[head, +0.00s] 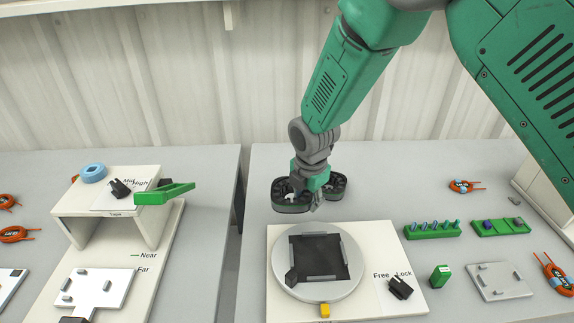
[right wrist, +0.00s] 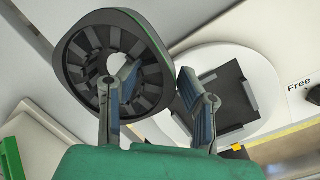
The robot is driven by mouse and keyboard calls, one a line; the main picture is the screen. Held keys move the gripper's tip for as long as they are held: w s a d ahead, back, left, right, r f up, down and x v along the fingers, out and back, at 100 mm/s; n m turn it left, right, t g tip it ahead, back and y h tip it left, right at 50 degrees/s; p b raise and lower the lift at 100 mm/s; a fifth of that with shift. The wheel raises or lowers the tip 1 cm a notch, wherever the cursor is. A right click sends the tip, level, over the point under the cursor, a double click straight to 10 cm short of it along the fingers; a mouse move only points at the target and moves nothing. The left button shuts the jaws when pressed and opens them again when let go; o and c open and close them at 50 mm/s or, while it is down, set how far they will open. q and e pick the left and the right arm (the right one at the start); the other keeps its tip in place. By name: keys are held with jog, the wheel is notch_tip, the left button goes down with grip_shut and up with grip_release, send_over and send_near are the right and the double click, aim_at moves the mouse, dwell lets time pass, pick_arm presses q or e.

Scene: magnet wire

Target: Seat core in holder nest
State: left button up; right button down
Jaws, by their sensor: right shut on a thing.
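The core is a dark ring with radial slots, shown in the right wrist view (right wrist: 82,72) and in the head view (head: 291,197). My right gripper (head: 309,199) is shut on its ring wall, with one finger inside the opening and the other outside, as the right wrist view shows (right wrist: 165,95). The gripper hides the core's middle in the head view. The core is in the air, behind the holder nest (head: 318,256) and apart from it. The nest is a dark square recess with grey edge strips on a white round disc (head: 350,287). My left gripper is not in view.
The disc's white base (head: 415,290) carries a black lever (head: 400,288) by Free and Lock labels. Green racks (head: 432,230), a green block (head: 440,275) and a grey plate (head: 498,281) lie to its right. A white stand (head: 108,206) is at left, past a table gap.

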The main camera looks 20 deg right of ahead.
jog(key=s, duration=0.2)
jog(key=s+r+p, duration=0.1)
jog(key=s, duration=0.1)
jog(key=s+d+p, duration=0.1)
jog(key=s, duration=0.1)
jog(key=shift+s+r, duration=0.3)
jog(key=shift+s, duration=0.05)
pick_arm(q)
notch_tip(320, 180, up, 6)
jog(key=p, duration=0.3)
pick_arm(e)
jog(key=shift+n+y, duration=0.3)
jog(key=shift+n, duration=0.1)
jog(key=s+b, duration=0.1)
jog(key=s, duration=0.1)
jog(key=s+f+b, duration=0.1)
jog(key=s, duration=0.2)
jog(key=s+b, duration=0.1)
jog(key=s, duration=0.1)
jog(key=shift+s+d+f+b, duration=0.3)
jog(key=shift+s+f+b, duration=0.1)
jog(key=f+b, duration=0.2)
jog(key=b, duration=0.1)
jog(key=shift+a+f, duration=0.25)
jog(key=shift+a, duration=0.1)
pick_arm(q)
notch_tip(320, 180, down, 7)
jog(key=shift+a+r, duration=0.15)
pick_arm(e)
jog(key=shift+d, duration=0.1)
